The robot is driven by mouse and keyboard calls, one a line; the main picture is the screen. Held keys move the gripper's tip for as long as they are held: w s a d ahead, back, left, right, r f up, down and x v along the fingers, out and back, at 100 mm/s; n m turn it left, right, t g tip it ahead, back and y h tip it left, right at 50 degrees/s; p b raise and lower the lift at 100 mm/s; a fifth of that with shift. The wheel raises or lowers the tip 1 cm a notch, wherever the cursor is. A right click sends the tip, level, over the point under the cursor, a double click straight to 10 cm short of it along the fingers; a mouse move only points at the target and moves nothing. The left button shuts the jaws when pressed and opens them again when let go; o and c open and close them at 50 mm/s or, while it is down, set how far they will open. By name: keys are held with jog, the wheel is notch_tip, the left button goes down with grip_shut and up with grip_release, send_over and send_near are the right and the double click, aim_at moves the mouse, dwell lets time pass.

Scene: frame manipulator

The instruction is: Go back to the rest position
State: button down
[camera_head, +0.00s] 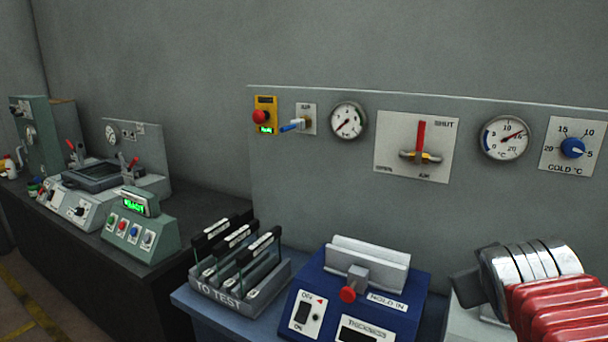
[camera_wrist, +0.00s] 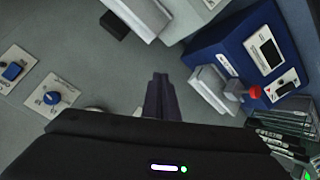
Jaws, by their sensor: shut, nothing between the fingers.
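My gripper (camera_wrist: 160,78) shows in the wrist view as dark fingers held together, with nothing between them. They point over the grey panel and bench, apart from the blue device. In the head view my arm, with a red sleeve and silver rings, reaches in at the lower right. A dark part of its end shows there, but the fingertips cannot be made out. The blue thickness device (camera_head: 355,290) with a red knob stands left of my arm in the head view. It also shows at the upper right of the wrist view (camera_wrist: 228,45).
A "TO TEST" rack (camera_head: 215,290) holds several dark-topped plates left of the blue device. The grey panel behind carries gauges (camera_head: 504,138), a red-handled valve (camera_head: 421,145), a blue dial (camera_head: 572,148) and a red button (camera_head: 262,116). A green-display device (camera_head: 142,225) stands on the left bench.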

jog(key=s+a+f+g+y, duration=0.2)
jog(key=s+a+f, duration=0.4)
jog(key=a, duration=0.2)
jog(key=s+a+f+m+g+y, duration=0.1)
jog(key=s+a+f+g+y, duration=0.1)
jog(key=s+a+f, duration=0.4)
jog(key=a+y, duration=0.1)
jog(key=a, duration=0.2)
jog(key=shift+f, duration=0.3)
